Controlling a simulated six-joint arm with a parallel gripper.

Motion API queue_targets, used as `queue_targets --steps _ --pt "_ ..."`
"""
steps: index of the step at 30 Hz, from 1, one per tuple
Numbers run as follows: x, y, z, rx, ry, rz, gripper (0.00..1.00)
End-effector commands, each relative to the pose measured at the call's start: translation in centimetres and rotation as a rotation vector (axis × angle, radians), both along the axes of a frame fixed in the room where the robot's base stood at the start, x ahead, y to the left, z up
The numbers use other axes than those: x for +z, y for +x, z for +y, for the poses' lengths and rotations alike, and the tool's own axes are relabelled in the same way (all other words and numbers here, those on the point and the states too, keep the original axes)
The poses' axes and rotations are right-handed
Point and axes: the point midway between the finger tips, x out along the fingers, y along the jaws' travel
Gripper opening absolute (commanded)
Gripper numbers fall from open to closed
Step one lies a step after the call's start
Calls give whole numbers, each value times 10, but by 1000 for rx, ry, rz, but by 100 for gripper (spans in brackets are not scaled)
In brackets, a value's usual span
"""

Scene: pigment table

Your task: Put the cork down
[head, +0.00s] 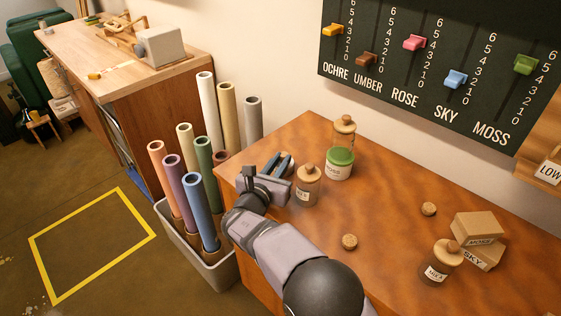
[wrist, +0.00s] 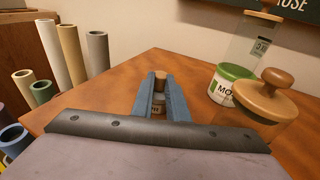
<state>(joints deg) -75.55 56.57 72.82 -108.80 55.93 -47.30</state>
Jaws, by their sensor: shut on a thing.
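My gripper (head: 282,163) is over the left end of the table (head: 385,195), left of a lidded glass jar (head: 307,188). In the wrist view, its two blue fingers (wrist: 159,84) are shut on a small brown cork (wrist: 160,77). The head view mostly hides what is held.
A green-banded MOSS jar (head: 340,165) with a glass jar (head: 344,130) on or behind it stands right of my gripper. A jar (head: 440,264) and two stacked boxes (head: 478,228) stand at the right. A bin of coloured rolls (head: 195,245) stands beside the table's left edge.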

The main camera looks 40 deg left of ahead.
Motion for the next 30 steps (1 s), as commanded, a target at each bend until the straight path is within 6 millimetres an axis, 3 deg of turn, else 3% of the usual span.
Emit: queue_targets --steps 3,4,6,19,26,30 --pt "-4 0 0 0 0 0 0" --pt "-3 0 0 0 0 0 16" --pt "-2 0 0 0 0 0 31" --pt "2 0 0 0 0 0 31" --pt "4 -24 -9 3 0 0 31" --pt "7 -48 -19 4 1 0 31"
